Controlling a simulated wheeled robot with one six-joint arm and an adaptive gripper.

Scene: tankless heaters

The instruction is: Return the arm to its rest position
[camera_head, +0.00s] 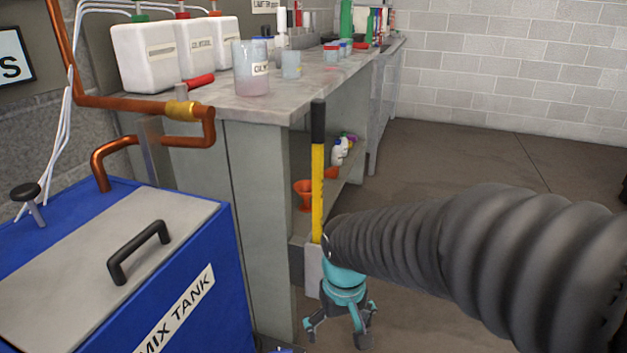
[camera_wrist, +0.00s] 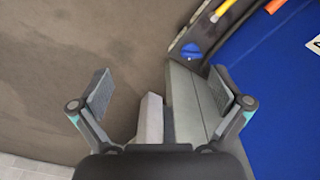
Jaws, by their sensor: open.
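My gripper (camera_head: 340,325) hangs at the end of my black ribbed arm in the head view, pointing down beside the workbench's near end. In the wrist view my gripper (camera_wrist: 160,95) shows two fingers spread wide apart with nothing between them. The brown floor (camera_wrist: 70,60) lies below it. The arm reaches in from the right of the head view.
A blue mix tank (camera_head: 210,270) with a grey lid and black handle stands at left. The workbench (camera_head: 270,106) holds white jugs (camera_head: 150,55) and beakers (camera_head: 250,68). A yellow-handled tool (camera_head: 317,190) stands upright near my gripper. Open floor (camera_head: 470,160) lies beyond the arm.

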